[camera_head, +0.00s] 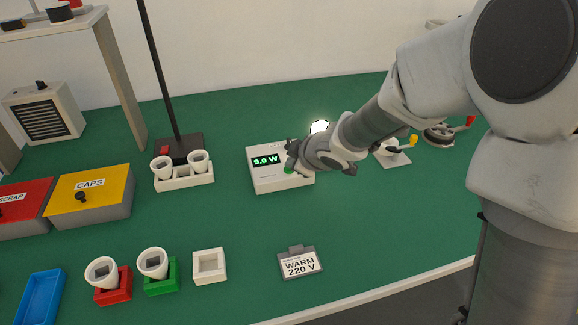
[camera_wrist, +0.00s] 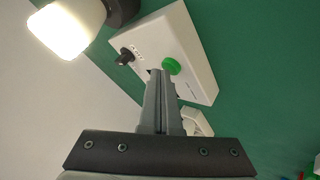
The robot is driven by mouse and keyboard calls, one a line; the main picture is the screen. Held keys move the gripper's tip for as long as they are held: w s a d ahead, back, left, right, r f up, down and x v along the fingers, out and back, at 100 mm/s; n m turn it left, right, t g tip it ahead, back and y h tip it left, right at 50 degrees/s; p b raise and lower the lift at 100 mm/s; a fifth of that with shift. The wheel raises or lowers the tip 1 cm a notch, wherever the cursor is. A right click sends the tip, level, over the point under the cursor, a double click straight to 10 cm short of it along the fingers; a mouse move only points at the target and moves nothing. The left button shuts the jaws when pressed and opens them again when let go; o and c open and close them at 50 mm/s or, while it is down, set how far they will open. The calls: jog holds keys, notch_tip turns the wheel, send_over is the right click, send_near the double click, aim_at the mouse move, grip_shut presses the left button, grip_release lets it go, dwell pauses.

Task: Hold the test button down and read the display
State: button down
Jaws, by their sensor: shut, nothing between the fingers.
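The white tester box (camera_head: 283,182) stands on the green bench in the middle of the head view. Its lit display (camera_head: 267,160) reads "9.0 W" in green. The green round button (camera_head: 289,170) is on its top face, and it also shows in the wrist view (camera_wrist: 172,65). My gripper (camera_wrist: 160,73) is shut and empty, its fingertips right at the button's edge; I cannot tell whether they press it. A black knob (camera_wrist: 125,56) is beside the button. A lit bulb (camera_wrist: 68,27) glows behind the box, partly hidden by my arm in the head view (camera_head: 320,127).
A card reading "WARM 220 V" (camera_head: 300,264) lies in front.

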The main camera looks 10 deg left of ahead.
aim_at(292, 173)
jog(key=shift+r, duration=0.1)
jog(key=shift+r+p, duration=0.75)
jog(key=shift+p, duration=0.15)
notch_tip(292, 173, up, 5)
jog(key=p, duration=0.5)
